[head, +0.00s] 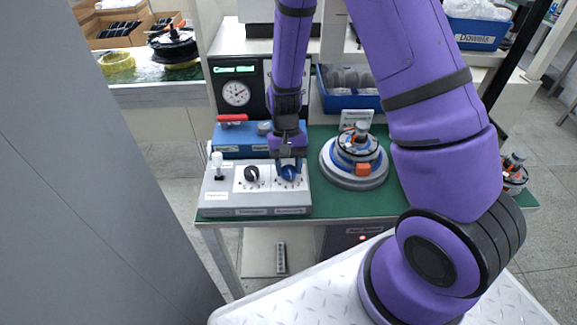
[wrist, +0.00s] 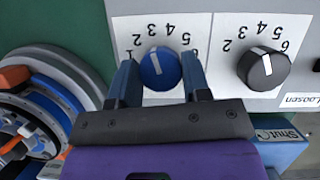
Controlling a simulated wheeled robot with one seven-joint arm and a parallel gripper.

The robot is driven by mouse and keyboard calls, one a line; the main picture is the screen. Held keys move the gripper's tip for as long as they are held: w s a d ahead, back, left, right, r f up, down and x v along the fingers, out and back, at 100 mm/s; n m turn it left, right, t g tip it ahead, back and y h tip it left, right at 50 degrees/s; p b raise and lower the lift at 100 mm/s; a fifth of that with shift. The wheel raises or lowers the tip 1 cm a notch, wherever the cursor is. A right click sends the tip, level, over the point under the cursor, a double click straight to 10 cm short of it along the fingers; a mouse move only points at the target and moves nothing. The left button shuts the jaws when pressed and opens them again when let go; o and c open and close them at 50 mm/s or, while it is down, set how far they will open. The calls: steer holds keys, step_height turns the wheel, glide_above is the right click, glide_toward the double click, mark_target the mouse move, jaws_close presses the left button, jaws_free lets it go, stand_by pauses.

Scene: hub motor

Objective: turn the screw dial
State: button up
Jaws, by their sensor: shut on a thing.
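A blue dial (wrist: 160,68) with a white pointer line sits on a white numbered plate of the grey control box (head: 230,199). In the wrist view its line points up and slightly left, near the 3. My gripper (wrist: 158,82) is shut on the blue dial, one finger on each side. In the head view my gripper (head: 288,165) comes down from above and partly covers the blue dial (head: 289,173). A black dial (wrist: 263,68) stands beside it, apart from the fingers; it also shows in the head view (head: 252,174). Small labels on the box are hard to read.
A round motor part (head: 355,158) on a grey base stands just right of the box. A blue box with a red lever (head: 232,118) and a gauge panel (head: 237,93) stand behind. A blue bin (head: 345,100) is at the back.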

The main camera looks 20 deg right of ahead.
steer(key=o, duration=0.9)
steer(key=v, duration=1)
steer(key=shift+w+r, duration=0.2)
steer(key=shift+r, duration=0.15)
